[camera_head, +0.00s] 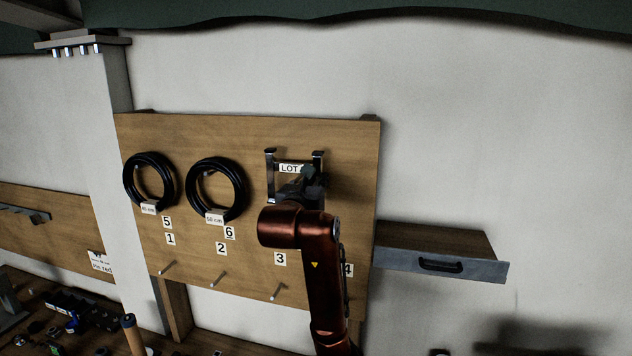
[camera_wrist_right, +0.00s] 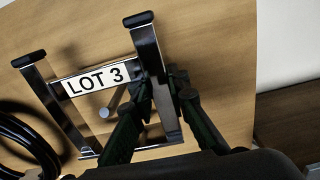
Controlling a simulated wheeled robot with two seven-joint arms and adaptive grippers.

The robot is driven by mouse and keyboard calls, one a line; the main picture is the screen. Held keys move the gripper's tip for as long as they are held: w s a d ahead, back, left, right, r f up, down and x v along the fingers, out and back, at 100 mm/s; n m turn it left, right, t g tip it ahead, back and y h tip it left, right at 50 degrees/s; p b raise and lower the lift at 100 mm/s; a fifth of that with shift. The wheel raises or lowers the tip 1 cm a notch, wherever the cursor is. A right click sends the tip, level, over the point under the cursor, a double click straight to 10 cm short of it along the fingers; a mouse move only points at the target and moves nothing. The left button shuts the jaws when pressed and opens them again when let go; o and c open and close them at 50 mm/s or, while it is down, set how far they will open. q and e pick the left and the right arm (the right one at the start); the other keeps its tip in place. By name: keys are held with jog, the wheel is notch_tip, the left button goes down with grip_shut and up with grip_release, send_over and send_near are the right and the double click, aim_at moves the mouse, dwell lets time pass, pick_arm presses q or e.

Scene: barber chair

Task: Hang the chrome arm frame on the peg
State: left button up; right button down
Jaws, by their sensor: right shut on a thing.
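The chrome arm frame (camera_head: 270,178) has two upright bars with black caps and a white LOT 3 label. It is held up close to the wooden peg board (camera_head: 190,135), right of the coils. My right gripper (camera_head: 303,183) is shut on it; in the right wrist view the fingers (camera_wrist_right: 162,98) straddle its right-hand bar (camera_wrist_right: 148,50). In that view a metal peg (camera_wrist_right: 112,102) shows within the frame's opening, just below the label bar. I cannot tell whether the frame rests on it. My left gripper is not in view.
Two black cable coils (camera_head: 127,182) (camera_head: 244,190) hang left of the frame. Bare pegs (camera_head: 167,267) (camera_head: 218,279) (camera_head: 276,292) stick out along the lower row. An open drawer (camera_head: 440,264) juts out at the right. A cluttered bench (camera_head: 45,320) lies at lower left.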

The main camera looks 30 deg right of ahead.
jog(key=shift+x, duration=0.95)
jog(key=shift+f+b, duration=0.55)
jog(key=shift+f, duration=0.35)
jog(key=c, duration=1.8)
grip_release()
jog(key=shift+a, duration=0.1)
jog(key=shift+c, duration=0.2)
jog(key=shift+o, duration=0.2)
jog(key=shift+f, duration=0.2)
jog(key=v, duration=0.8)
